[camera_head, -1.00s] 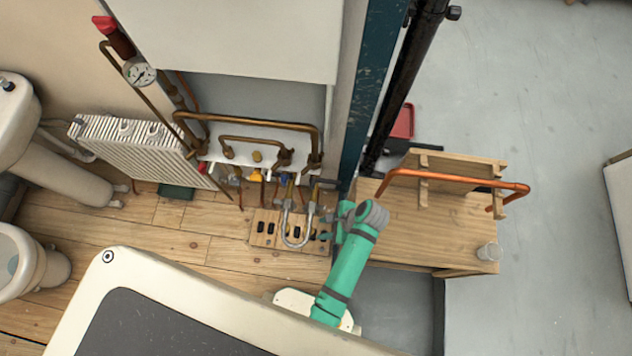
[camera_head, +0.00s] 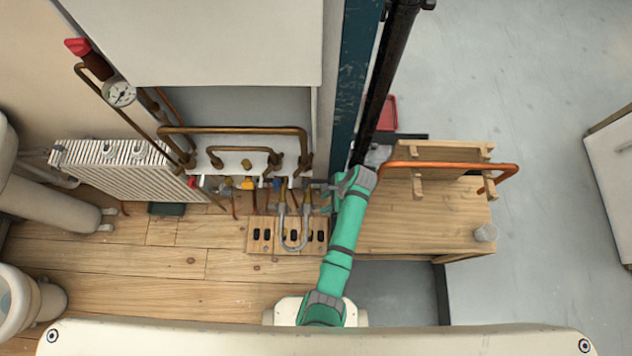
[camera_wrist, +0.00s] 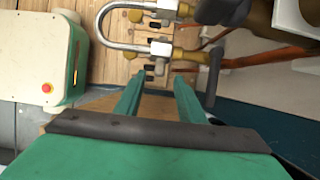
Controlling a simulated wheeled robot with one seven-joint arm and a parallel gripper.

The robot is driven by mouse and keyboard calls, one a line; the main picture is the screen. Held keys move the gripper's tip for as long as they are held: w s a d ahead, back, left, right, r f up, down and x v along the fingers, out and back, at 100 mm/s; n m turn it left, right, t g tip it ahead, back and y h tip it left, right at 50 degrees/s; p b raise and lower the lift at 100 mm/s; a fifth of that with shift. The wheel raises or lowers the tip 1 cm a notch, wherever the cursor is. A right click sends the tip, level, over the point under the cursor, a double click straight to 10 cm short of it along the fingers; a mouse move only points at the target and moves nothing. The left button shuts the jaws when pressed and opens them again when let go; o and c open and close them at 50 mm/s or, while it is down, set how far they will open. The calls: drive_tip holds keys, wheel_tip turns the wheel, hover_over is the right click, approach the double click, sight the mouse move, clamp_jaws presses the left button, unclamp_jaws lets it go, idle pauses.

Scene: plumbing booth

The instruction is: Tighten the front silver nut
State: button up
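The grey U-shaped hose (camera_head: 293,247) hangs above the wooden board, with its two ends at brass fittings under the pipework. In the wrist view the hose (camera_wrist: 108,22) bends at the left, and its silver nuts (camera_wrist: 160,48) and (camera_wrist: 165,6) sit at the brass valves. I cannot tell for certain which nut is the front one. My gripper (camera_wrist: 157,78) is open, with two green fingers apart and nothing held between them. The fingers point toward the lower nut and appear short of it. In the head view my wrist hides the fingers, right of the hose.
Brass valves (camera_wrist: 182,56) and a dark lever (camera_wrist: 214,75) are close to the right finger. A wooden bench (camera_head: 420,215) with a copper pipe (camera_head: 440,166) stands to the right. A dark blue post (camera_head: 354,80) rises behind my arm. A radiator (camera_head: 115,165) is at the left.

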sight(318, 207)
drive_tip(key=x, duration=0.7)
drive_tip(key=shift+a+f, duration=0.1)
drive_tip(key=shift+w, duration=0.1)
clamp_jaws()
